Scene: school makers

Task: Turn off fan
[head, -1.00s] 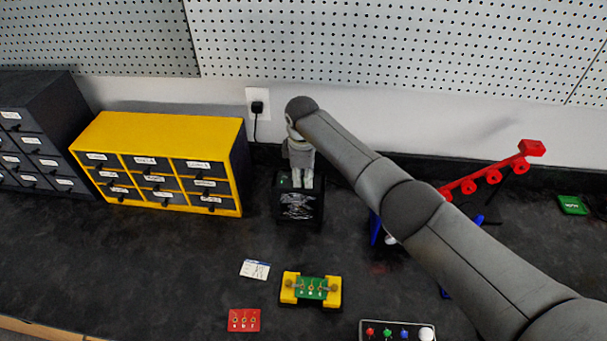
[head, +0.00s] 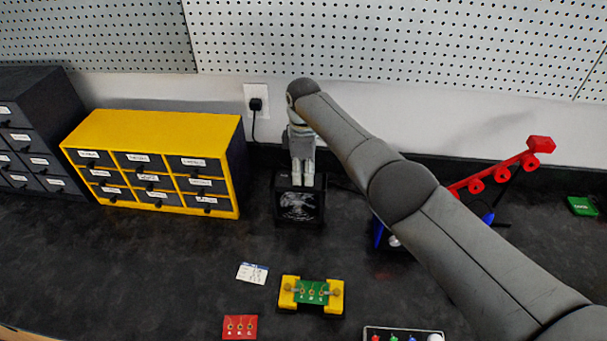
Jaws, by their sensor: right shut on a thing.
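The fan is a small black box (head: 299,208) on the dark bench near the wall, with a round grille on its front. My right gripper (head: 302,183) comes down from above onto the fan's top. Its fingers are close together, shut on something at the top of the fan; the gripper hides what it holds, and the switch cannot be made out. My left gripper is not in view.
A yellow drawer cabinet (head: 150,122) stands left of the fan. A wall plug (head: 255,104) is behind it. A yellow holder with a green board (head: 312,293), a white card (head: 252,273) and a red board (head: 240,327) lie in front. A red rack (head: 541,144) stands right.

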